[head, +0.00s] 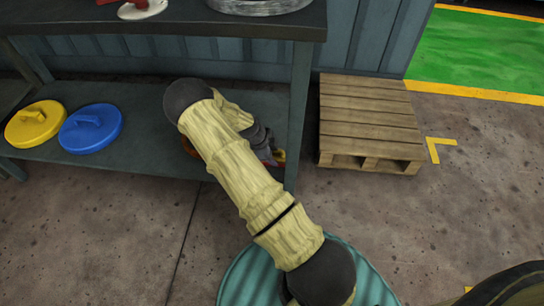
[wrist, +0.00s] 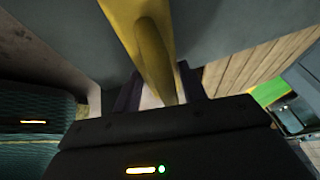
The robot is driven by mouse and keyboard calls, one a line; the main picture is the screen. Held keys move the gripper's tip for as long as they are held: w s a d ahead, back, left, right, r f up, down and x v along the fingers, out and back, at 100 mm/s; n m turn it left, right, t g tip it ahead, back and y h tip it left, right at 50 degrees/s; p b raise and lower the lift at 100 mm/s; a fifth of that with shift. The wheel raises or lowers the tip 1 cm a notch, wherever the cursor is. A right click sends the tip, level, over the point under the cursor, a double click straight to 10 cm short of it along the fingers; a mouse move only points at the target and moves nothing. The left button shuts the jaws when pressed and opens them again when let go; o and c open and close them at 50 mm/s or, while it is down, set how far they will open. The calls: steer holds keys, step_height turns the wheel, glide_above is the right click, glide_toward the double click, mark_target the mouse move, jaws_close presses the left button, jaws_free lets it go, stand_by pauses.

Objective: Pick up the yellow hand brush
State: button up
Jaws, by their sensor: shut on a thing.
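The yellow hand brush (wrist: 152,45) fills the top middle of the wrist view, its long handle running down between my fingers. My gripper (wrist: 160,88) is shut on this handle, with one dark finger on each side. In the head view my gripper (head: 266,150) is at the lower shelf's right end, beside the table leg. There my arm hides most of the brush; only a small patch of yellow and red shows by the fingers.
A yellow lid (head: 33,124) and a blue lid (head: 90,130) lie at the left of the lower shelf (head: 150,160). The dark tabletop (head: 170,22) is above. A wooden pallet (head: 368,120) stands right of the table leg (head: 298,110). Floor at right is clear.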

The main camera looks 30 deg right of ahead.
step_height(320, 180, up, 10)
steer(key=p, duration=0.5)
steer(key=shift+c, duration=0.5)
